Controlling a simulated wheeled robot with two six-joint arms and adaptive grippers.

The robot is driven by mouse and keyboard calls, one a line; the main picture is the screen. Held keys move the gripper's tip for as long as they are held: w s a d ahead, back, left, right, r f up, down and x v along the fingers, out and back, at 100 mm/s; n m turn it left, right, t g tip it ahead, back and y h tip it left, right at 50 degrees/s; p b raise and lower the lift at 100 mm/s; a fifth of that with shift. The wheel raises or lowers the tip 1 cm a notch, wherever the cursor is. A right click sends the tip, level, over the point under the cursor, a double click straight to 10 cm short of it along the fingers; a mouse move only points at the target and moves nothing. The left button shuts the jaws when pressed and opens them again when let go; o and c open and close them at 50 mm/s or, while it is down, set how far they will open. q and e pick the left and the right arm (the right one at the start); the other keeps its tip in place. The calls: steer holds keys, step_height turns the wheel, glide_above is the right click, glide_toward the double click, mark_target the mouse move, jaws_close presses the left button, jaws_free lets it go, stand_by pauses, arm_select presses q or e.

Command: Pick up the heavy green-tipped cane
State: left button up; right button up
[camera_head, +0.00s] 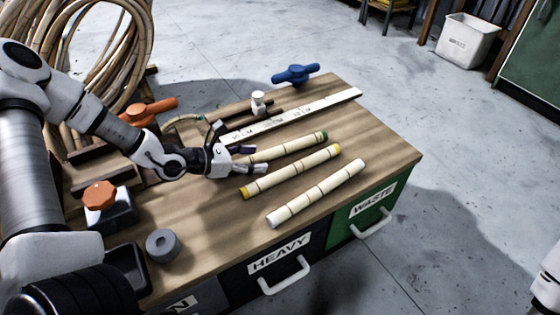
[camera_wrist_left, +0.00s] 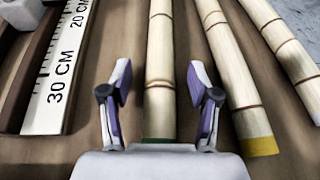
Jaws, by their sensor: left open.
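The green-tipped cane (camera_head: 292,147) is the farthest of three pale jointed canes lying on the wooden bench. In the left wrist view the cane (camera_wrist_left: 159,60) runs straight away from me, its green end partly hidden by the gripper body. My left gripper (camera_head: 254,159) is open over the cane's left end. In the wrist view its two fingers (camera_wrist_left: 160,95) stand on either side of the cane, with visible gaps. I cannot tell its exact height above the bench.
A yellow-tipped cane (camera_head: 292,171) and a white-ended cane (camera_head: 317,194) lie nearer the front. A long ruler (camera_head: 290,118) lies behind. A blue-handled tool (camera_head: 295,75), orange knob (camera_head: 100,195) and grey ring (camera_head: 163,245) sit around. Drawers read HEAVY (camera_head: 279,254) and WASTE (camera_head: 374,199).

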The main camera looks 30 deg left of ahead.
arm_select(q)
steer(key=shift+d, duration=0.1)
jaws_close()
steer(key=shift+r, duration=0.1)
